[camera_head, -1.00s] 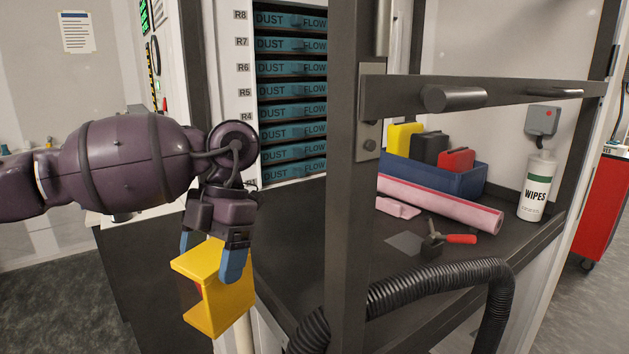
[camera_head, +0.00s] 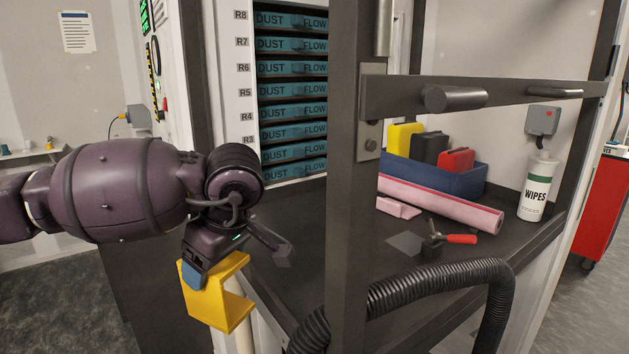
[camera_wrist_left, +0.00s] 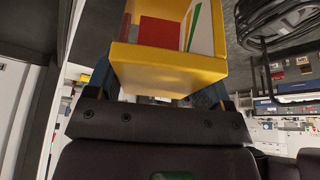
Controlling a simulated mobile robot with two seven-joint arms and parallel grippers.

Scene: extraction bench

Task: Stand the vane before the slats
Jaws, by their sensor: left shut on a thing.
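The vane is a yellow open-sided frame (camera_head: 232,308), held in the air left of the dark door post in the head view. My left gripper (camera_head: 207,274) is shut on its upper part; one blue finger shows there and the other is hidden. In the left wrist view the yellow vane (camera_wrist_left: 168,66) sits between the blue fingers, with a white, red and green striped face inside it. The slats (camera_head: 292,91) are a stack of teal louvres marked DUST and FLOW, above and behind the gripper. My right gripper is not in view.
A dark door frame (camera_head: 347,230) stands upright right of the vane, with a handled crossbar (camera_head: 400,95). A ribbed black hose (camera_head: 440,277) curves in front. The bench holds a blue bin (camera_head: 470,182), a pink roll (camera_head: 450,205), a red-handled tool (camera_head: 460,239) and wipes (camera_head: 535,190).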

